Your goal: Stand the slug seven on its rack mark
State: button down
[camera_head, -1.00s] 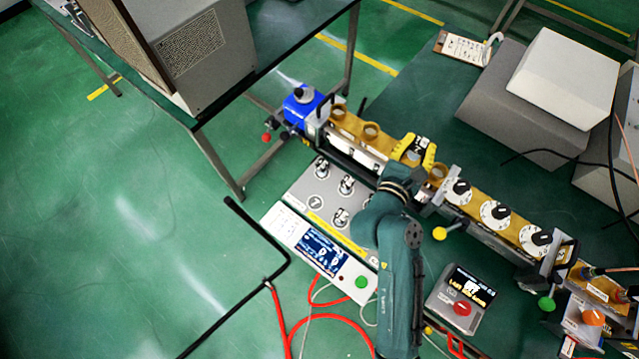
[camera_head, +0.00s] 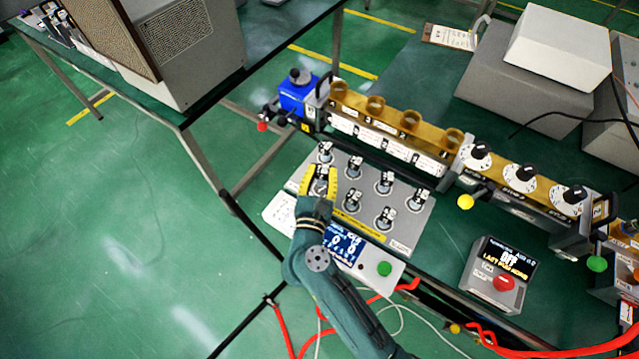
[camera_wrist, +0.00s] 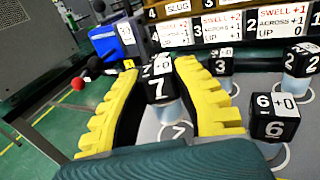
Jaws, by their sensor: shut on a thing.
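The slug seven (camera_wrist: 160,90) has a black cube head with a white 7 and a pale cylindrical body. My gripper (camera_head: 320,183) is shut on it, with a yellow finger on each side; the gripper also shows in the wrist view (camera_wrist: 165,100). The slug looks upright over the rack mark 7 (camera_wrist: 180,131), a ringed circle on the grey rack (camera_head: 408,230), at the rack's left front. The printed 7 shows just in front of the slug's body. I cannot tell whether its base touches the rack.
Several other slugs stand close by on the rack, including slug six (camera_wrist: 274,115) at right in the wrist view. A brass rail with open cups (camera_head: 375,106) runs behind. A display panel with a green button (camera_head: 384,269) lies in front.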

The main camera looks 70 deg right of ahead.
aim_at(321, 184)
notch_tip(321, 184, down, 3)
jog(key=shift+f+b, duration=0.1)
jog(key=shift+b, duration=0.4)
jog(key=c, duration=1.3)
grip_release()
jog(key=shift+f, duration=0.1)
jog(key=o, duration=0.3)
jog(key=shift+o, duration=0.2)
